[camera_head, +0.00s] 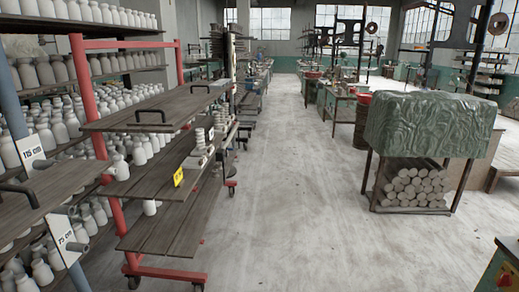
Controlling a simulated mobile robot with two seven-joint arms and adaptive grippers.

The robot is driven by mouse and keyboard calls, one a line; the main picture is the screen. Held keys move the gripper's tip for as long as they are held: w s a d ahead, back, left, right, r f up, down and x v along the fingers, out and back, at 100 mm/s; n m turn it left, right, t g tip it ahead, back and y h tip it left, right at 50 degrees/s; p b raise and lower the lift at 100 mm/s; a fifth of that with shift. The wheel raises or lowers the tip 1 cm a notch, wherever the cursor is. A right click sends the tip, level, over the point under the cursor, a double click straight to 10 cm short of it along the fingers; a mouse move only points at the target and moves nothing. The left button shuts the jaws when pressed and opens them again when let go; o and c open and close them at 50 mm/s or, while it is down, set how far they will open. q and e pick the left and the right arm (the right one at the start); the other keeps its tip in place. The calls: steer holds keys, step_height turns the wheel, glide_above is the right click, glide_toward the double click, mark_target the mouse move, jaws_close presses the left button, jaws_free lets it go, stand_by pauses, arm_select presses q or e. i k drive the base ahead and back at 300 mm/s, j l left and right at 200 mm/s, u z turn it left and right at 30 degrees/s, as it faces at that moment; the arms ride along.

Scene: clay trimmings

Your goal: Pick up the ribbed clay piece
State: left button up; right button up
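Small pale pieces with a stacked, ribbed look (200,139) stand on the middle board of the red rack, left of centre. They are small in this view, and I cannot tell which one is the ribbed clay piece. A pale bottle-shaped piece (121,167) stands nearer on the same board. Neither of my grippers shows in the head view.
The red wheeled rack (88,105) holds dark boards (160,107) with black handles. Shelves of pale bottles (60,130) fill the left. At right, a green-covered block (430,125) tops a stand holding clay cylinders (412,186). The pale floor (290,200) between is clear.

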mark_target(199, 132)
steer(key=i, duration=4.85)
steer(key=i+u, duration=0.1)
steer(key=i, duration=0.4)
steer(key=i+l+u, duration=0.15)
steer(key=i, duration=0.35)
steer(key=i+l+u, duration=0.1)
steer(key=i, duration=0.35)
steer(key=u, duration=1.8)
